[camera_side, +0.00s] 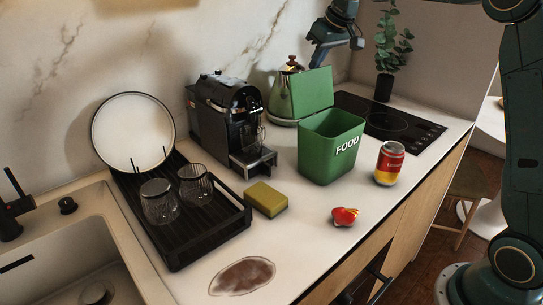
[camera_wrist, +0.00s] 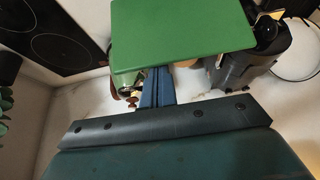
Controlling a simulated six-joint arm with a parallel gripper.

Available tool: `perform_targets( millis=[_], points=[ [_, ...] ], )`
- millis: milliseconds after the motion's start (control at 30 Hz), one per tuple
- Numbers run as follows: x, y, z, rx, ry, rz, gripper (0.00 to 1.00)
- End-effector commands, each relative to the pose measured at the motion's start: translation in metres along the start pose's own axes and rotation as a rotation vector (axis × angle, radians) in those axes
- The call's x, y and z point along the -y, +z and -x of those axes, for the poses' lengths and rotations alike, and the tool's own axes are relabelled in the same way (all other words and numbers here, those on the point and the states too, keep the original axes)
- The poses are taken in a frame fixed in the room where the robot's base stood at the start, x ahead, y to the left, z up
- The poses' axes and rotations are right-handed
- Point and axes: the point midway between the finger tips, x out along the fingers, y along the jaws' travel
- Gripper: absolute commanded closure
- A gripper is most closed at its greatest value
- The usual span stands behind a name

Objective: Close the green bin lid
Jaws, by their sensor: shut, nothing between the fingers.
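The green bin (camera_side: 325,160) marked FOOD stands on the counter with its top open. Its flat green lid (camera_side: 312,93) stands raised, close to upright, at the bin's back edge. In the wrist view the lid (camera_wrist: 180,28) fills the top middle. My gripper (camera_side: 316,62) is shut and empty, pointing down just above and behind the lid's top edge. In the wrist view its blue fingers (camera_wrist: 157,88) reach to the lid's edge; I cannot tell whether they touch it.
A kettle (camera_side: 279,98) stands close behind the lid, left of my gripper. A coffee machine (camera_side: 222,115) is to the left, a soda can (camera_side: 389,164) right of the bin. A hob (camera_side: 400,125) and potted plant (camera_side: 384,87) are behind. A sponge (camera_side: 265,199) and a red item (camera_side: 344,216) lie in front.

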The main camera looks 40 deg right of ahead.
Motion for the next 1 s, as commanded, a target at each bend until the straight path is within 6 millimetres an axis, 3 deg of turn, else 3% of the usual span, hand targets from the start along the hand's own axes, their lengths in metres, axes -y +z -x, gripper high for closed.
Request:
perform_targets(
  millis=[733, 1000],
  points=[
    [-0.001, 0.033, 0.021, -0.269, 0.001, -0.002, 1.0],
    [0.0, 0.049, 0.027, -0.265, 0.0, -0.001, 1.0]
  ],
)
